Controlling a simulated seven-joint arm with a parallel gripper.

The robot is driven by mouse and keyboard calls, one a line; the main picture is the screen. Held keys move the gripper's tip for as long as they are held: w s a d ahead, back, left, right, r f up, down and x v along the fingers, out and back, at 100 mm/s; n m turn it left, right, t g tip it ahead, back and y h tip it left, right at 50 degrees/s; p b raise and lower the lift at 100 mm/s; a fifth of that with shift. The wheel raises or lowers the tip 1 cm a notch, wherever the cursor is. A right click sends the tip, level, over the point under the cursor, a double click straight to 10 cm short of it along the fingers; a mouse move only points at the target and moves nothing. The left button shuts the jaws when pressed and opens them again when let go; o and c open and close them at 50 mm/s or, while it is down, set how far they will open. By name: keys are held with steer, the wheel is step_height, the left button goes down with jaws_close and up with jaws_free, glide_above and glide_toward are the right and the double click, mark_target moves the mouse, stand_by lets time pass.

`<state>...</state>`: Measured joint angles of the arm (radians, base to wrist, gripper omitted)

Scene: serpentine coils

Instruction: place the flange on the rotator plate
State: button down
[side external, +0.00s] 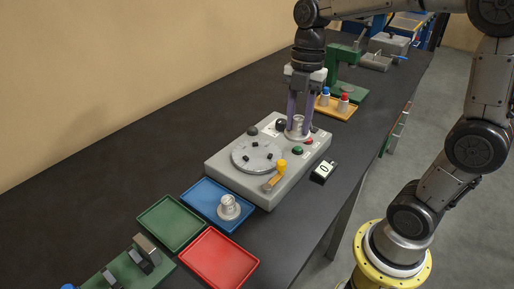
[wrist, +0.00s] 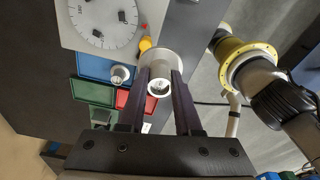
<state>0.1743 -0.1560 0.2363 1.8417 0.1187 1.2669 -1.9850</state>
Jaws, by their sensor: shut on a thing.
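My gripper (side external: 298,128) is shut on a metal flange (side external: 297,123), a short cylinder on a wider round base. It holds the flange upright over the back right part of the grey machine box; I cannot tell whether the base touches the box. In the wrist view the flange (wrist: 160,86) sits between the fingertips (wrist: 160,76). The round rotator plate (side external: 246,158) with small black clamps lies on the box, left of and nearer than my gripper; it also shows in the wrist view (wrist: 98,28). Its middle is empty of any flange. A second flange (side external: 228,208) stands in the blue tray (side external: 205,193).
A yellow-knobbed lever (side external: 276,175), a green button (side external: 298,150) and a red button (side external: 308,141) are on the box. A small display (side external: 323,171) lies beside it. Green (side external: 170,222) and red (side external: 218,260) trays are nearer. An orange tray (side external: 340,111) stands behind.

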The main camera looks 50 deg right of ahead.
steer(key=w+f, duration=0.2)
steer(key=w, duration=0.2)
steer(key=w+f, duration=0.3)
steer(key=w+d+f, duration=0.1)
steer(key=w+f, duration=0.2)
steer(key=w, duration=0.1)
steer(key=shift+w+f, duration=0.2)
steer(key=shift+w, duration=0.15)
steer(key=shift+w+f, duration=0.2)
steer(key=shift+f, duration=0.8)
steer(key=shift+w+f, duration=0.15)
steer(key=shift+f, duration=0.8)
steer(key=shift+f, duration=0.15)
steer(key=c, duration=0.6)
jaws_free()
